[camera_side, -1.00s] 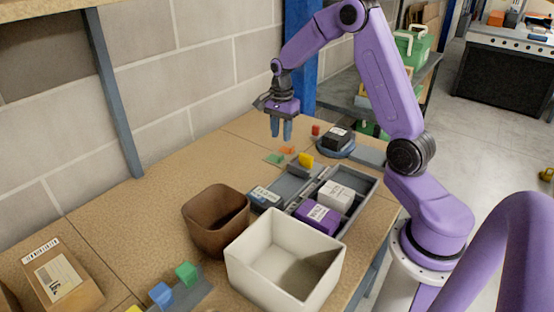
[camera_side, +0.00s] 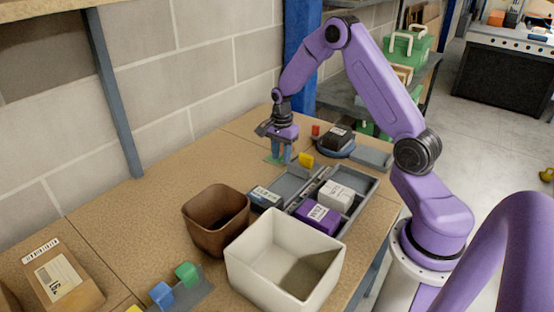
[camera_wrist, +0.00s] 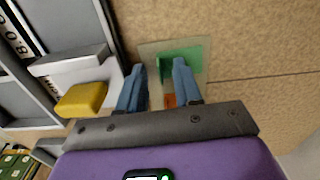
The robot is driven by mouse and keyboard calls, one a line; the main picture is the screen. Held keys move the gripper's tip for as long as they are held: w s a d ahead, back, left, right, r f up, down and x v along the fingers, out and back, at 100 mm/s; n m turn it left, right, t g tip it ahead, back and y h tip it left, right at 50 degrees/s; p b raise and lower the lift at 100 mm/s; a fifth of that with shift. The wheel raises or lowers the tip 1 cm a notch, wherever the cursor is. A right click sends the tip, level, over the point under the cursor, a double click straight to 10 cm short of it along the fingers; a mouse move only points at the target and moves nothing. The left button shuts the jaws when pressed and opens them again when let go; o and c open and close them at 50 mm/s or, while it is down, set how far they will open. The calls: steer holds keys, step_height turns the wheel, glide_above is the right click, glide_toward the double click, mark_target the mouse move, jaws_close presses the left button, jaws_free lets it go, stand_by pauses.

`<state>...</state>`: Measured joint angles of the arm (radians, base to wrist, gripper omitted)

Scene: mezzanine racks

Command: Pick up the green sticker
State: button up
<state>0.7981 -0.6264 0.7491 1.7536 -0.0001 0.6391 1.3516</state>
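The green sticker (camera_wrist: 185,52) is a bright green piece on a pale, translucent greenish square (camera_wrist: 146,48) in the wrist view. In the side view, a little green (camera_side: 270,160) shows low beside my fingers. My gripper (camera_side: 281,160) points down, close above the tabletop there. In the wrist view my gripper (camera_wrist: 159,66) has its two blue fingers apart with nothing held between them. The right fingertip overlaps the lower edge of the green piece, hiding part of it. I cannot tell whether it touches. An orange piece (camera_wrist: 170,100) shows between the fingers, partly hidden.
A yellow block (camera_side: 306,159) lies close to the right of the fingers, beside the grey divided tray (camera_side: 365,195). A brown bin (camera_side: 215,235) and white bin (camera_side: 260,262) stand in front.

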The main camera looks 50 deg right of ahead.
jaws_close()
steer(key=shift+r, duration=0.1)
